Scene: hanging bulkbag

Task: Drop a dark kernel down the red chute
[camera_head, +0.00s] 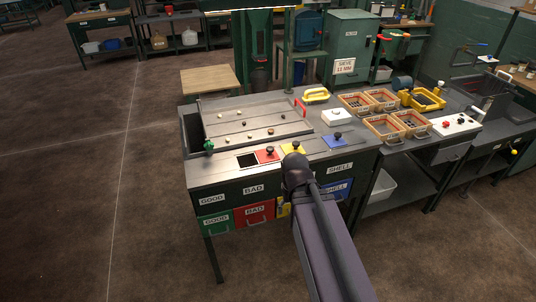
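A grey tray (255,107) on the bench holds several small kernels, some pale and some darker. One darker kernel (271,131) lies near the tray's middle right; the shades are hard to judge at this size. A red plate with a dark knob (268,155) lies on the bench front, above the red drawer marked BAD (254,213). It appears to cover the red chute. A dark square opening (247,161) is just left of it. My arm rises from the bottom and ends in front of the yellow plate (292,149). My gripper's fingers do not show.
A blue plate with a knob (333,141) lies further right. A green knob (209,145) is at the tray's left front corner. A white box (337,117), a yellow handled item (316,95) and several wooden-framed trays (384,127) stand right. Open floor lies left.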

